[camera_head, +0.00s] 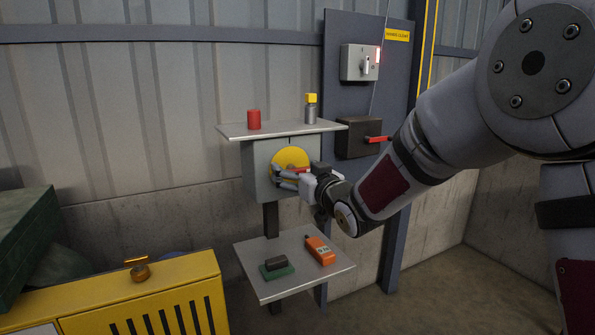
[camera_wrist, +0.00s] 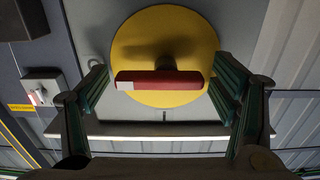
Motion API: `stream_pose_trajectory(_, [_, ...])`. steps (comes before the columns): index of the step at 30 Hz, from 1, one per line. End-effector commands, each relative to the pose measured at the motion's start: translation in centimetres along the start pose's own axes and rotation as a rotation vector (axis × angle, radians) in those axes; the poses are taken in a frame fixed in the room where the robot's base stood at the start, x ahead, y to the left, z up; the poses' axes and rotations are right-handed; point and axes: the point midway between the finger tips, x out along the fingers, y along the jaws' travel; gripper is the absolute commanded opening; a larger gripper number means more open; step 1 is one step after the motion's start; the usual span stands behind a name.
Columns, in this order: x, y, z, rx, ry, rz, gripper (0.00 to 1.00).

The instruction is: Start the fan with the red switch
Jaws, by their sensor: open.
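The red switch is a red bar handle (camera_wrist: 165,80) with a pale left end, on a round yellow disc (camera_head: 288,155). The disc is on the front of a grey box (camera_head: 258,165) on the wall. In the wrist view the bar lies level across the yellow disc (camera_wrist: 163,35). My gripper (camera_head: 284,178) is in front of the disc, and its open fingers (camera_wrist: 160,85) stand to the left and right of the bar, with gaps visible. In the head view the gripper partly hides the handle. No fan is recognisable.
Above is a shelf (camera_head: 240,131) with a red cylinder (camera_head: 254,119) and a yellow-topped piece (camera_head: 311,107). Below, a tray (camera_head: 325,268) holds an orange device (camera_head: 320,250). A dark box (camera_head: 358,140) with a red lever and a grey switch box (camera_head: 358,62) are right.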

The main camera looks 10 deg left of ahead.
Motion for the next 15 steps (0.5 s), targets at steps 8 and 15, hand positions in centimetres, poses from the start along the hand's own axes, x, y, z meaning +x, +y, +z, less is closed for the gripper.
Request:
stream_pose_trajectory(8, [-0.02, 0.02, -0.02, 0.000, 0.000, 0.000, 0.60])
stream_pose_trajectory(15, [-0.03, 0.01, -0.02, 0.000, 0.001, 0.000, 0.31])
